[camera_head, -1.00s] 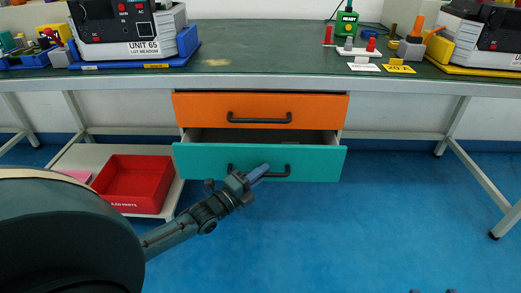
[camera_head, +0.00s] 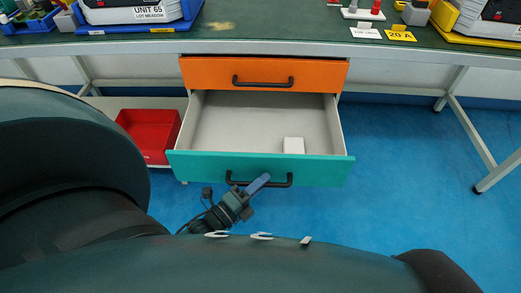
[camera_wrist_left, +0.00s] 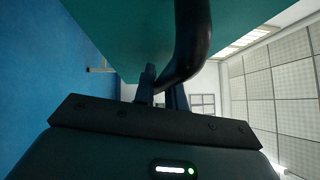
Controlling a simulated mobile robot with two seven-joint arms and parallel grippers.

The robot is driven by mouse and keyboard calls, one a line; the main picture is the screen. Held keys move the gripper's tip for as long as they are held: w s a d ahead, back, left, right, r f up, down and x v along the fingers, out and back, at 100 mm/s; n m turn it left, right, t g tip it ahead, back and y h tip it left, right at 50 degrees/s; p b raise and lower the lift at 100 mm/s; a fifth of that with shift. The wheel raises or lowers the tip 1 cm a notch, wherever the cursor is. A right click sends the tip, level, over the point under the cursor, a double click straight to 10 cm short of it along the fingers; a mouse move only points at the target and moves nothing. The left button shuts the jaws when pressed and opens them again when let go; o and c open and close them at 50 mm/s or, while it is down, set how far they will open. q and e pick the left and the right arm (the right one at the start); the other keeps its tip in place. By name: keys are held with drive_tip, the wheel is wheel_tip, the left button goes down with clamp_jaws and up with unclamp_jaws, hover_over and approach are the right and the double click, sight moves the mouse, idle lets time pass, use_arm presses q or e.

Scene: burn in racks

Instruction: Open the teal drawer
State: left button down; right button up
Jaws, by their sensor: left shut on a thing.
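The teal drawer (camera_head: 320,172) is pulled well out below the workbench. Its inside is pale grey, and a small white box (camera_head: 293,145) lies in it toward the front right. My left gripper (camera_head: 257,184) is at the black handle (camera_head: 235,181) on the drawer's front and is shut on it. In the left wrist view the dark handle bar (camera_wrist_left: 190,45) runs down between the fingers (camera_wrist_left: 162,90), with the teal front (camera_wrist_left: 120,35) beyond. My right gripper is out of view.
A shut orange drawer (camera_head: 220,73) with a black handle is above the teal one. A red bin (camera_head: 150,135) sits on a low shelf to the left. The bench top (camera_head: 260,32) holds test units. Blue floor (camera_head: 400,190) is clear on the right.

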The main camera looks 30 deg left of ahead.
use_arm(q)
drive_tip(key=c, duration=1.7)
unclamp_jaws()
drive_tip(key=p+v, duration=0.1)
drive_tip(key=v, duration=1.2)
drive_tip(key=shift+s, duration=0.15)
drive_tip(key=shift+s, duration=0.1)
